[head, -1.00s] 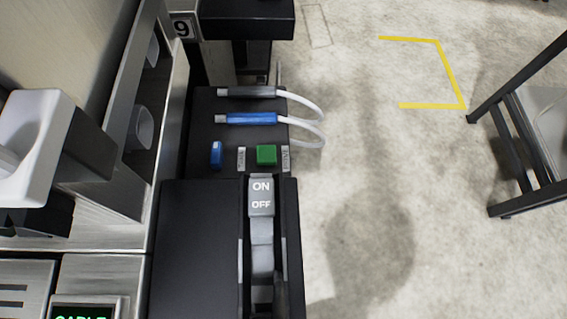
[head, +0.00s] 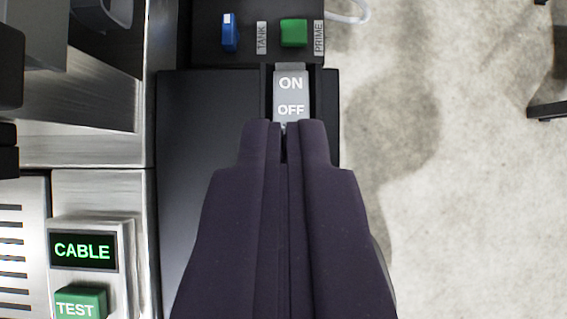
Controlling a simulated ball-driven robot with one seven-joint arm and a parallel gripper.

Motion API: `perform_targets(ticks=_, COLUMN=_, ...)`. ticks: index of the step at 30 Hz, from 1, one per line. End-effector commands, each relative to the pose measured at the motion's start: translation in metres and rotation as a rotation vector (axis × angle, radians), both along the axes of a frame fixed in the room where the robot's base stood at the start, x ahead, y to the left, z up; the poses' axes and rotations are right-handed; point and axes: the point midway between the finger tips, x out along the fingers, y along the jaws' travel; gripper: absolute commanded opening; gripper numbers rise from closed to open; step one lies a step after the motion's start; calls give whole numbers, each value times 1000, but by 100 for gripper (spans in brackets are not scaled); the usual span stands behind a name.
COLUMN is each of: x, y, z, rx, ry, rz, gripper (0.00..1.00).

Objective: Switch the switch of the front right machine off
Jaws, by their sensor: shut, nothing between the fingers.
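The machine's switch (head: 291,84) shows as a grey plate marked ON above OFF, set in a dark slot on a black housing (head: 210,150). My gripper (head: 285,128), dark purple, is shut and empty. Its fingertips are at the lower edge of the OFF marking. The gripper covers the part of the switch below the OFF marking, so the lever's position cannot be told. Whether the fingertips touch the switch cannot be told either.
A blue rocker (head: 230,34) and a green button (head: 293,32) sit above the switch, by TANK and PRIME labels. A lit CABLE display (head: 82,251) and a green TEST button (head: 80,303) are at lower left. Open concrete floor (head: 440,200) lies to the right.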

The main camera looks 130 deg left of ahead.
Motion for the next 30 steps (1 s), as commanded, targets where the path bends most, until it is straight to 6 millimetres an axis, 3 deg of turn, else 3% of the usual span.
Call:
perform_targets(ticks=1, x=4, y=-6, z=-14, rx=1, ry=2, rz=-3, gripper=0)
perform_targets(ticks=6, x=17, y=-21, z=-41, rx=1, ry=1, rz=-1, gripper=0)
perform_targets(ticks=12, x=14, y=-17, z=-68, rx=2, ry=1, rz=-2, gripper=0)
perform_targets(ticks=30, x=12, y=-14, z=-82, rx=0, ry=0, rz=1, gripper=0)
